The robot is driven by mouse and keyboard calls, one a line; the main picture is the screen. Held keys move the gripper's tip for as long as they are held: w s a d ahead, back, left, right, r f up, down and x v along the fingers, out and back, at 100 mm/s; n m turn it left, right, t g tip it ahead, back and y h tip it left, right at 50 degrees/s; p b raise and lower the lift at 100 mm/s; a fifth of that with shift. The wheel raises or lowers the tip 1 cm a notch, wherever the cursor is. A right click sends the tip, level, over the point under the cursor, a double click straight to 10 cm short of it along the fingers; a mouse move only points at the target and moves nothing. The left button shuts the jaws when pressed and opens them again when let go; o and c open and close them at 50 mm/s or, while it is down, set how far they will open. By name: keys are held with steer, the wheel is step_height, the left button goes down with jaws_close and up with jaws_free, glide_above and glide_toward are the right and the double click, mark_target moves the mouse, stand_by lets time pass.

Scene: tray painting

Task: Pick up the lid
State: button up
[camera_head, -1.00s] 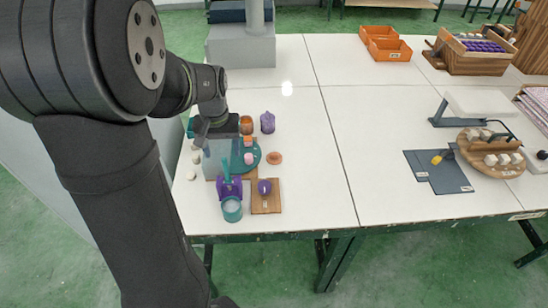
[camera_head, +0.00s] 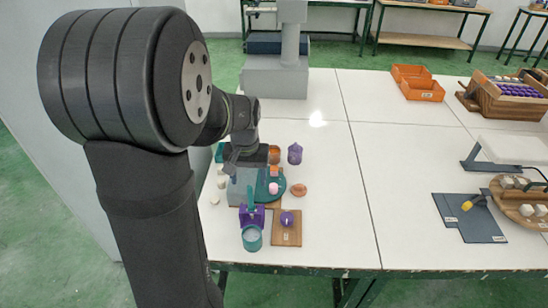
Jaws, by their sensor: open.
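My gripper (camera_head: 231,164) hangs at the left end of the cluttered table, over the back of a translucent grey box (camera_head: 240,188). The gripper is open, small and dark, with nothing visible between its fingers. A small round copper-coloured piece (camera_head: 299,190), possibly a lid, lies on the white table right of a teal round plate (camera_head: 264,194). It is apart from the gripper, to its right and nearer the camera. A purple canister (camera_head: 295,155) with a knobbed top stands behind it. I cannot tell for sure which piece is the lid.
An orange pot (camera_head: 274,154) stands near the gripper. A purple holder (camera_head: 252,214), a teal cup (camera_head: 252,238) and a wooden board (camera_head: 286,237) with a purple item are at the front. Small pale pieces lie left. The table's middle is clear; orange bins (camera_head: 424,90) stand far right.

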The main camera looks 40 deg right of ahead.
steer(key=shift+d, duration=0.15)
steer(key=shift+c, duration=0.6)
steer(key=s+d+f+t+h, duration=0.1)
steer(key=s+d+t+h, duration=0.3)
steer(key=d, duration=1.2)
glide_above(299, 186)
steer(key=s+a, duration=0.1)
steer(key=shift+g+y, duration=0.4)
steer(key=f, duration=1.1)
steer(key=shift+s+a+f, duration=0.15)
steer(key=shift+s+a, duration=0.05)
steer(key=shift+s+x, duration=0.2)
steer(key=shift+x, duration=2.45)
steer(key=shift+a+f, duration=0.1)
steer(key=shift+a, duration=0.05)
steer(key=c, duration=1.1)
steer(key=shift+o, duration=0.2)
